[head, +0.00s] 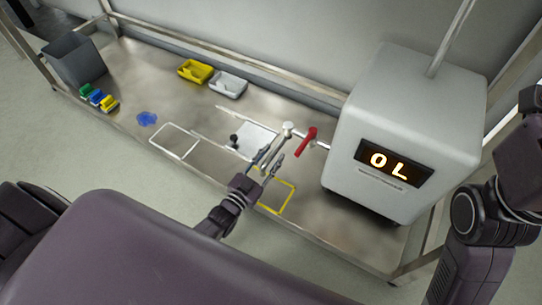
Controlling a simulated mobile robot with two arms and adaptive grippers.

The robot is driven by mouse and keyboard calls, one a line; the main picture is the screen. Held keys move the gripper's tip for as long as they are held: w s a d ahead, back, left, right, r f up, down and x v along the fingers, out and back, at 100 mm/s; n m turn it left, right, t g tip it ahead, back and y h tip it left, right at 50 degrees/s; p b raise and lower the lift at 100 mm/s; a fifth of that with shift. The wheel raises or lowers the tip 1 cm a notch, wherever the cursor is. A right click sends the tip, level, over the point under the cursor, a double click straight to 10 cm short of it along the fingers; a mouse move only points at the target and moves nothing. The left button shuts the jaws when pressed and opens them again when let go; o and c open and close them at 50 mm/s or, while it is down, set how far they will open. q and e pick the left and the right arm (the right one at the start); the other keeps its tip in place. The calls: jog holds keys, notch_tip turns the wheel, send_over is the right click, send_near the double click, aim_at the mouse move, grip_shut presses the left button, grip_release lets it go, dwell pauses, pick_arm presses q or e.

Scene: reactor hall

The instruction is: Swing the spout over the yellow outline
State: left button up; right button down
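The spout (281,138) is a pale metal pipe with a white upright cap, in front of the grey tank unit (395,105). A red lever (307,140) stands on the pipe between cap and tank. The yellow outline (290,205) is a square on the bench, nearer than the spout and partly hidden by my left gripper. My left gripper (275,153) has its two fingers apart, just below and in front of the spout. Whether either finger touches the spout, I cannot tell. My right arm is at the right edge; its gripper is not visible.
The steel bench (225,165) also bears a white outline (174,141), a white plate (257,138), a blue splash (147,119), yellow (195,71) and white (228,84) trays, coloured blocks (97,98) and a grey bin (74,60). The tank display reads "0 L".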

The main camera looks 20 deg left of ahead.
pick_arm(q)
jog(key=s+a, duration=0.2)
jog(key=s, duration=1)
jog(key=shift+w+d+r, duration=0.1)
